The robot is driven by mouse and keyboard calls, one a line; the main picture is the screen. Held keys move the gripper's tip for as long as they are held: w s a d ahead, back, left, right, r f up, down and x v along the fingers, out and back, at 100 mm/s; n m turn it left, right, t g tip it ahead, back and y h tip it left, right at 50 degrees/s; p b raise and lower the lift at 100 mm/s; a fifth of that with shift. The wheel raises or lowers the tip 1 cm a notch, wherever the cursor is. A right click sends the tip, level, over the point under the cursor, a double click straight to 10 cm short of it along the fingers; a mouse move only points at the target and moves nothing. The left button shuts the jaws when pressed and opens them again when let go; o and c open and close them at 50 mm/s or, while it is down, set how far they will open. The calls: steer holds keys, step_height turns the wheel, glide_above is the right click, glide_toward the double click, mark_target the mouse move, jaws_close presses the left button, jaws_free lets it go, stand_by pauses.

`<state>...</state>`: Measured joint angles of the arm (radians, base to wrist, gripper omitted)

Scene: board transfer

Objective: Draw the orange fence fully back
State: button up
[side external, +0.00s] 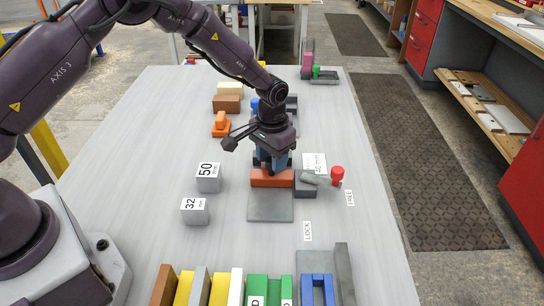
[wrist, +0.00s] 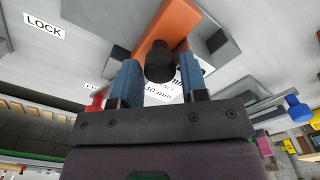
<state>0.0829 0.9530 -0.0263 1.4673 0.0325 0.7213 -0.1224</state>
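The orange fence (side external: 271,178) lies across a grey plate (side external: 270,205) in the side view, directly under my gripper (side external: 271,163). In the wrist view the orange fence (wrist: 168,24) runs away from me and carries a dark round knob (wrist: 160,62). The fingertips are partly hidden in the side view. A grey lever with a red knob (side external: 337,173) sits to the right of the fence, nearer the FREE label (side external: 349,198) than the LOCK label (side external: 307,231).
Grey blocks marked 50 (side external: 208,178) and 32 (side external: 195,211) stand to the left. A smaller orange piece (side external: 221,124) and a brown block (side external: 227,104) lie behind. Several coloured blocks line the front edge, with a blue piece (side external: 317,289) beside a grey upright.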

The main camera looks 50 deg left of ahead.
jaws_close()
steer(key=shift+s+d, duration=1.45)
steer(key=shift+o, duration=0.7)
jaws_free()
steer(key=shift+d, duration=0.1)
steer(key=shift+o, duration=1.2)
step_height(320, 180, up, 13)
